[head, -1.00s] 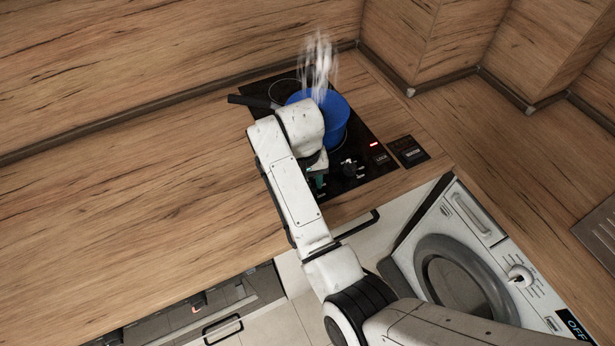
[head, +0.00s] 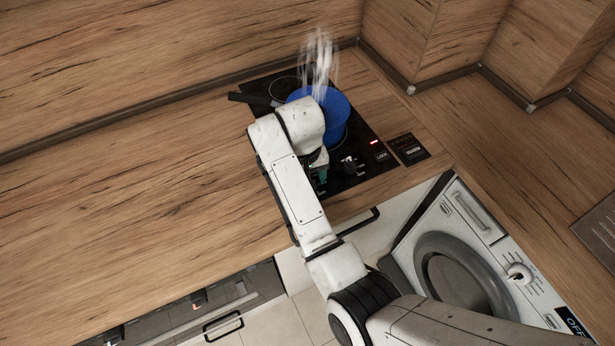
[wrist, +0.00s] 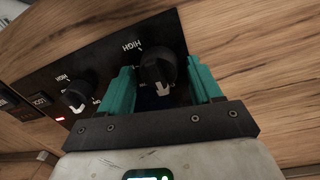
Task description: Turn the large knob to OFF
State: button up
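A black knob (wrist: 158,70) with a white pointer mark stands on the dark cooktop panel, between my gripper's teal fingers in the wrist view. Its pointer faces toward my gripper, away from the word HIGH. My gripper (wrist: 162,88) is open, with a finger on each side of this knob; small gaps seem to show beside it. A second black knob (wrist: 76,95) sits to the left, outside the fingers, and shows in the head view (head: 349,164). In the head view my gripper (head: 322,172) is at the cooktop's front, and my arm hides the first knob. I see no OFF label by either knob.
A blue pot (head: 335,105) stands on the cooktop (head: 366,160) with white steam above it. A dark pan handle (head: 250,99) reaches left. A washing machine (head: 490,215) is at right. The left counter (head: 130,190) is clear.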

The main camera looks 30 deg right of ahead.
jog(key=shift+o, duration=0.5)
notch_tip(320, 180, up, 11)
jog(key=shift+a, duration=0.3)
jog(key=shift+f, duration=0.1)
dwell(0.5)
